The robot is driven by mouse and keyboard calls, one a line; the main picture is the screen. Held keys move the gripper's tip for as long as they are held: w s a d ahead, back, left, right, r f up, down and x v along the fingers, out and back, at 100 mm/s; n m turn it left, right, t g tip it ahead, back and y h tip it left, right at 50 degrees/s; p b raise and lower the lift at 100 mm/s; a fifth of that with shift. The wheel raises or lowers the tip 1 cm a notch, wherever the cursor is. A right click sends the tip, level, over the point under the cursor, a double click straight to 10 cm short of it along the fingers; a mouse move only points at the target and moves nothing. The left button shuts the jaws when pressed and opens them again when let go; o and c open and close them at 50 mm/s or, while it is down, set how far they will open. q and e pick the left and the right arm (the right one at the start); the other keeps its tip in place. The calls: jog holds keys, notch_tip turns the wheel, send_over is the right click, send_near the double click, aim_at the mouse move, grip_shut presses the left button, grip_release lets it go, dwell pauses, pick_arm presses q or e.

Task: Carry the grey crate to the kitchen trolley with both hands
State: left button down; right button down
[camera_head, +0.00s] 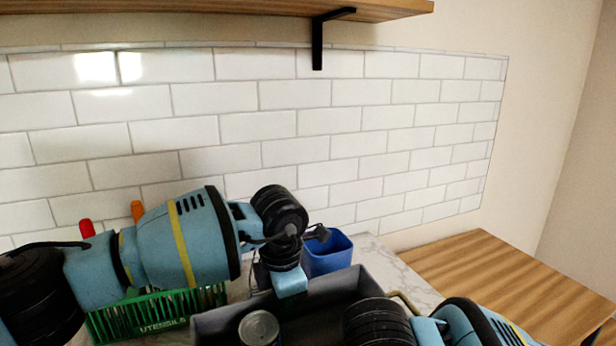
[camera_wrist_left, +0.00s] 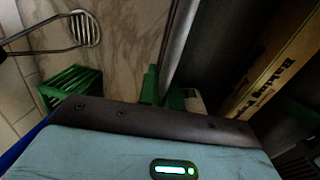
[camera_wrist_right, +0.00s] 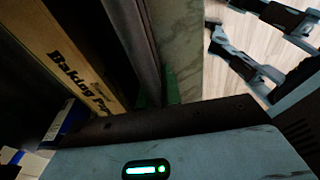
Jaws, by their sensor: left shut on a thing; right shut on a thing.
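The grey crate (camera_head: 345,288) is at the bottom centre of the head view, on or just above the marble counter; I cannot tell which. It holds a can (camera_head: 259,328) and a long baking paper box (camera_wrist_left: 275,65). My left gripper (camera_wrist_left: 163,88) is shut on one crate wall, its green fingers either side of it. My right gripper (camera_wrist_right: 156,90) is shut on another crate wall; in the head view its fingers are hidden. A wooden top (camera_head: 510,285) stands at the right, perhaps the kitchen trolley; its lower part is out of view.
The marble counter (camera_head: 395,270) carries a green utensils basket (camera_head: 155,316) at left and a blue container (camera_head: 328,256) behind the crate. A tiled wall stands behind, with a wooden shelf (camera_head: 200,12) above. The visible wooden top is bare.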

pick_arm(q)
jog(key=shift+s+f, duration=0.1)
jog(key=shift+f, duration=0.1)
pick_arm(e)
jog(key=shift+s+f, duration=0.1)
jog(key=shift+f, duration=0.15)
pick_arm(q)
jog(key=shift+r, duration=0.1)
